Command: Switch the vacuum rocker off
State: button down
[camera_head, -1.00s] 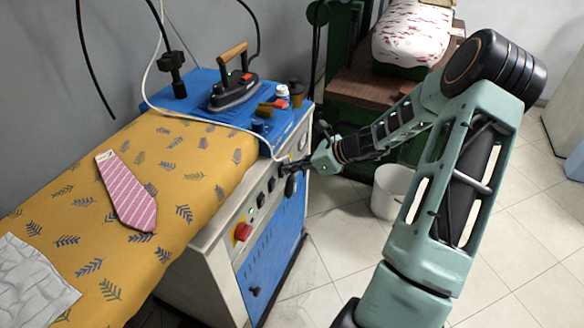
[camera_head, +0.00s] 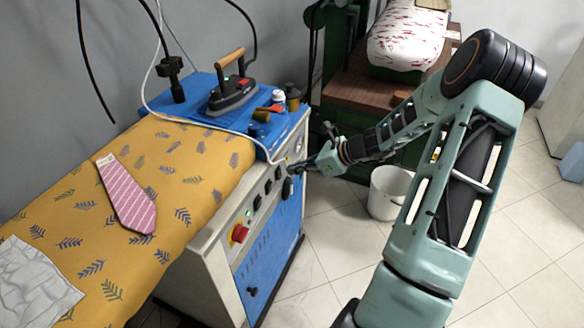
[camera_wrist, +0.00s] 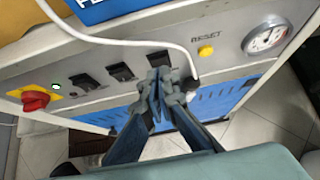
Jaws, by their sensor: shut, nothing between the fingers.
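The control panel (camera_wrist: 225,65) on the side of the ironing table carries several black rocker switches in a row. In the wrist view they are a left rocker (camera_wrist: 87,81), a middle rocker (camera_wrist: 120,71) and a right rocker (camera_wrist: 158,59). Their labels are too small to read, so I cannot tell which is the vacuum rocker. My gripper (camera_wrist: 168,82) is shut and empty, its fingertips just below the right rocker and partly over the panel. Whether they touch it is unclear. In the head view my gripper (camera_head: 294,169) is at the panel's far end.
A red knob (camera_wrist: 36,98) on yellow sits left of the rockers; a yellow reset button (camera_wrist: 206,50) and a gauge (camera_wrist: 266,38) are to the right. A white cable (camera_wrist: 120,42) crosses the panel. An iron (camera_head: 233,93) stands above. A white bucket (camera_head: 387,193) stands beyond the arm.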

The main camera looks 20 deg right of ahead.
jog(key=r+p+v, duration=0.1)
jog(key=v, duration=1)
jog(key=shift+w+a+r, duration=0.2)
jog(key=shift+w+a, duration=0.2)
jog(key=shift+a, duration=0.05)
jog(key=shift+a+p, duration=0.1)
jog(key=shift+p, duration=0.2)
